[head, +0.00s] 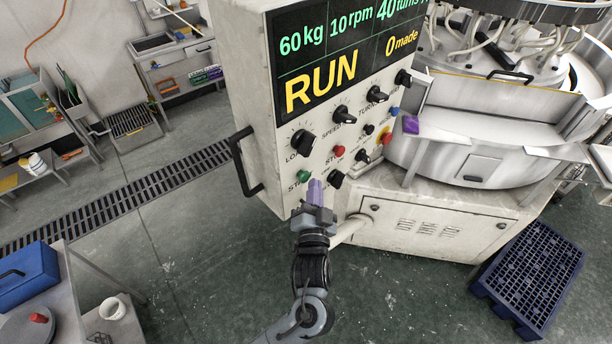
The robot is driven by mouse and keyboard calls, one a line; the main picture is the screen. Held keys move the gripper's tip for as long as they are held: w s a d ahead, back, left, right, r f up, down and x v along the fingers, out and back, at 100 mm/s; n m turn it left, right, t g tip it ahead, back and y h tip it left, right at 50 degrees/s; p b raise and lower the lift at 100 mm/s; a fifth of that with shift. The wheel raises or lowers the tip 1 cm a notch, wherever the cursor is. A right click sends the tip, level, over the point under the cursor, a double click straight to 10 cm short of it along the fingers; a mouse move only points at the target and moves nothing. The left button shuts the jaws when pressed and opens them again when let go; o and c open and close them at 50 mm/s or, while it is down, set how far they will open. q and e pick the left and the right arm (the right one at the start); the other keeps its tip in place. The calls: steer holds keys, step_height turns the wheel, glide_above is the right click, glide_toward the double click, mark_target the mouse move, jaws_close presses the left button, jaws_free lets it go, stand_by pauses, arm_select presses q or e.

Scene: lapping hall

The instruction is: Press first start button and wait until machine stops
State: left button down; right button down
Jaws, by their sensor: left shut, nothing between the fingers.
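The control panel (262,90) stands in the middle of the head view. Its display (350,52) reads 60 kg, 10 rpm, 40 turns, RUN in yellow, and 0 made. A green start button (303,176) sits at the panel's lower left, with a red button (339,151) up and right of it. My left gripper (315,190) is shut and empty, its purple fingertips just right of and below the green button. I cannot tell whether they touch the panel. The lapping machine (470,150) is behind at the right. My right gripper is not in view.
Several black knobs (303,141) and a blue button (394,112) crowd the panel. A black handle (240,165) juts from its left side. A blue pallet (530,275) lies at lower right. A blue toolbox (24,275) sits on a bench at lower left. The floor between is clear.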

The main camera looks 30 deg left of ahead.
arm_select(q)
steer(key=shift+d, duration=0.1)
steer(key=shift+d, duration=0.1)
steer(key=shift+s+d+p, duration=0.25)
steer(key=shift+s+d, duration=0.05)
steer(key=shift+d, duration=0.45)
steer(key=shift+s+d+p, duration=0.2)
steer(key=shift+s+d, duration=0.05)
steer(key=shift+d, duration=0.55)
steer(key=shift+s+d+p, duration=0.25)
steer(key=shift+s+d, duration=0.05)
steer(key=shift+d, duration=0.45)
